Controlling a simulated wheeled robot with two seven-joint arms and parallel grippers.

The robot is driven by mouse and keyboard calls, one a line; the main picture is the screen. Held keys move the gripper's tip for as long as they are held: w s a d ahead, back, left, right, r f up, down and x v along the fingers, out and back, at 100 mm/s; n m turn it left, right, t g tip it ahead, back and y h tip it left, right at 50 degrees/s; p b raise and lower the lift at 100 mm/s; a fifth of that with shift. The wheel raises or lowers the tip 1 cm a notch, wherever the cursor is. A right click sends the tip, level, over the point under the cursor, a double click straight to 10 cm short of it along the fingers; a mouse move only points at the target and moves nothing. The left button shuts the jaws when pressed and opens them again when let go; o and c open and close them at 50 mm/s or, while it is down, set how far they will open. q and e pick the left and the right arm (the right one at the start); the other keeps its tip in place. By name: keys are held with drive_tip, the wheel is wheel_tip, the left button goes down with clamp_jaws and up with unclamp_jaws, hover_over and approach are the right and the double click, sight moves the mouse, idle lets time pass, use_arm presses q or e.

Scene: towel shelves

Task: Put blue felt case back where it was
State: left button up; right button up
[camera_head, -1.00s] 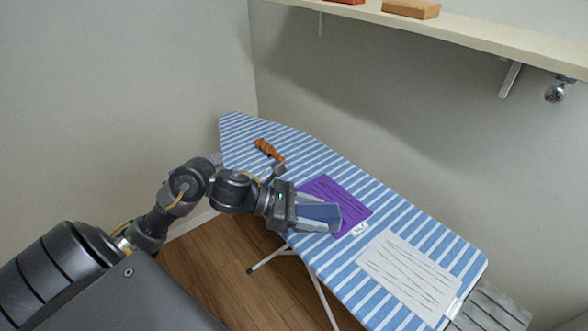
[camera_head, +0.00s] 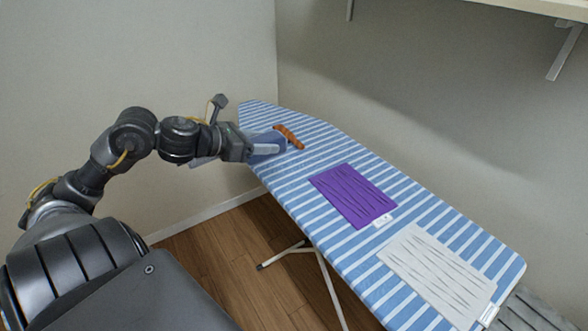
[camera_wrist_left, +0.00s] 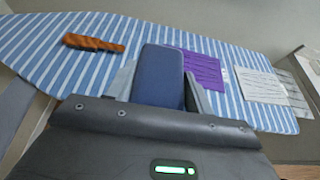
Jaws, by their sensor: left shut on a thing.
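The blue felt case (camera_head: 266,148) is held between the fingers of my left gripper (camera_head: 252,150), over the far left part of the ironing board (camera_head: 300,201). In the left wrist view the case (camera_wrist_left: 158,76) sticks out from between the fingers of my left gripper (camera_wrist_left: 156,88), which is shut on it. I cannot tell how high it is above the board. My right gripper is not in view.
An orange-brown item (camera_head: 289,136) lies on the board just beyond the case. A purple cloth (camera_head: 352,195) and a white cloth (camera_head: 437,275), both with tags, lie nearer. A wall shelf (camera_head: 520,5) is at top right. A grey slatted surface (camera_head: 528,310) is at lower right.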

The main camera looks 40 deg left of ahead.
use_arm(q)
drive_tip(key=shift+w+f, duration=0.1)
drive_tip(key=shift+w, duration=0.2)
drive_tip(key=w+f+p, duration=0.1)
drive_tip(key=w+f, duration=0.1)
drive_tip(key=w, duration=0.2)
drive_tip(key=w+a+f+p, duration=0.1)
drive_tip(key=w+f, duration=0.2)
drive_tip(key=w, duration=0.1)
drive_tip(key=w+f+p, duration=0.1)
drive_tip(key=w+f, duration=0.2)
drive_tip(key=w, duration=0.1)
drive_tip(key=shift+a+f, duration=0.15)
drive_tip(key=shift+a, duration=0.2)
drive_tip(key=shift+w+f+p, duration=0.35)
drive_tip(key=shift+w+f, duration=0.2)
drive_tip(key=shift+f, duration=0.1)
wheel_tip(320, 180, down, 2)
drive_tip(key=shift+f+p, duration=0.1)
drive_tip(key=shift+p, duration=0.6)
drive_tip(key=shift+a+f, duration=0.1)
drive_tip(key=shift+f, duration=0.4)
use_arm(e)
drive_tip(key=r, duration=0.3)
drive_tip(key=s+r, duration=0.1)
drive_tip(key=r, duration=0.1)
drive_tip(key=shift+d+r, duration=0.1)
use_arm(q)
drive_tip(key=shift+f, duration=0.1)
